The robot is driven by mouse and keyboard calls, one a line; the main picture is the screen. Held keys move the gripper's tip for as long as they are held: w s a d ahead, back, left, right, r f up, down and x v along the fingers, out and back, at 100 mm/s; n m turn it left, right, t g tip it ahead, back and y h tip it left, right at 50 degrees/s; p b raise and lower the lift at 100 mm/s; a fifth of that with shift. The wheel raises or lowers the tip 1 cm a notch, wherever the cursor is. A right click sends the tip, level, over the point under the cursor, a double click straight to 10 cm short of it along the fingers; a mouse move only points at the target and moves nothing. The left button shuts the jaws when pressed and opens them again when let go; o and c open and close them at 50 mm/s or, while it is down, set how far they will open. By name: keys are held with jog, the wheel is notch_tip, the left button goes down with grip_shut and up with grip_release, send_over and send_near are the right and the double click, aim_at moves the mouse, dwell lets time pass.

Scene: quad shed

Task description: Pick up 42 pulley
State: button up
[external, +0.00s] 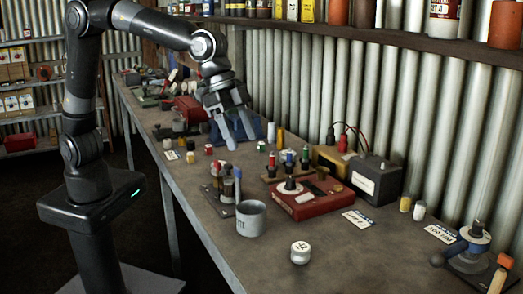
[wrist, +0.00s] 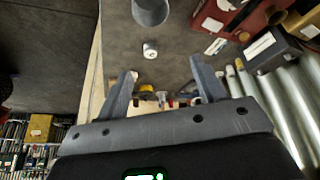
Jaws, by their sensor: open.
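A small white round piece with dark marks on its top, apparently the 42 pulley (external: 300,252), stands alone on the front part of the bench in the external view. The number on it is too small to read. It also shows in the wrist view (wrist: 150,50), beyond my fingers and apart from them. My gripper (external: 243,143) is open and empty, high over the middle of the bench, well behind the pulley in the external view. Its two spread fingers show in the wrist view (wrist: 163,80).
A grey cup (external: 250,219) stands behind the pulley. A red box (external: 310,204), a dark battery-like box (external: 376,180) and several small bottles crowd the bench behind it. A clamp-like tool (external: 470,250) sits at right. The bench around the pulley is clear.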

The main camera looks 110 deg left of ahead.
jog(key=m, duration=0.1)
send_near(300, 246)
jog(key=x, duration=0.9)
jog(key=shift+f, duration=0.2)
jog(key=c, duration=1.1)
